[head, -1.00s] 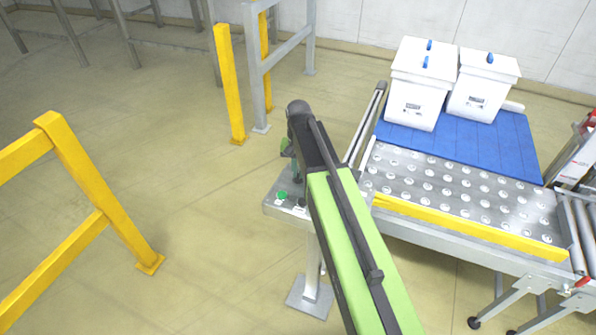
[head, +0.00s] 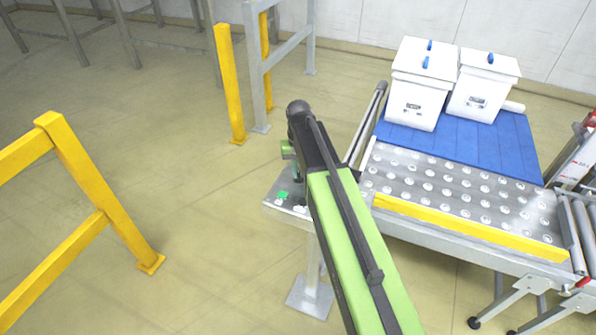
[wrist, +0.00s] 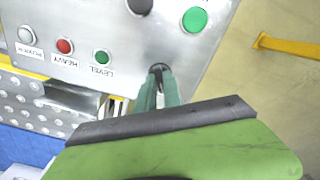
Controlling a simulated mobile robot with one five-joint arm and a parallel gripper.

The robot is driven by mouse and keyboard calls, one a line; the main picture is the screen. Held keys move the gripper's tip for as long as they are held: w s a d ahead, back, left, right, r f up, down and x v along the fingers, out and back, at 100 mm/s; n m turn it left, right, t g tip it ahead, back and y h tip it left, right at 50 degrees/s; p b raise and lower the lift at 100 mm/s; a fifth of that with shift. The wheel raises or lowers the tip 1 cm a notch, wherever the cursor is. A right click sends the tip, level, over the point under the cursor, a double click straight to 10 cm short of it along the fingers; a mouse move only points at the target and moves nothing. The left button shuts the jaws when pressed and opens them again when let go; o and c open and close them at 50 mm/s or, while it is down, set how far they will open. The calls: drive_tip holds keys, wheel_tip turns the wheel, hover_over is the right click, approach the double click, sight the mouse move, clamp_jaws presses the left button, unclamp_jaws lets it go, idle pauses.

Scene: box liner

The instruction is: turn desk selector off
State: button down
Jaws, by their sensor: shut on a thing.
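The desk panel (wrist: 100,25) is a grey metal plate in the wrist view. My gripper (wrist: 160,72) is shut on a small dark selector knob (wrist: 158,67) near the panel's lower edge. The green fingertips cover most of the knob, so its pointer direction cannot be read. In the head view the desk (head: 272,207) shows left of my arm, and the arm hides its right part and the knob.
The panel also carries a large green button (wrist: 194,19), a black knob (wrist: 139,5), a red HEAVY lamp (wrist: 65,46) and a green LEVEL lamp (wrist: 101,57). A conveyor (head: 470,235) with two white bins stands right; yellow rails (head: 100,215) stand left.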

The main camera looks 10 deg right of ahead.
sight(299, 174)
drive_tip(key=c, duration=1.5)
unclamp_jaws()
wheel_tip(299, 174, up, 18)
drive_tip(key=p, duration=1.7)
drive_tip(key=shift+w+f, duration=0.1)
drive_tip(key=shift+f, duration=0.15)
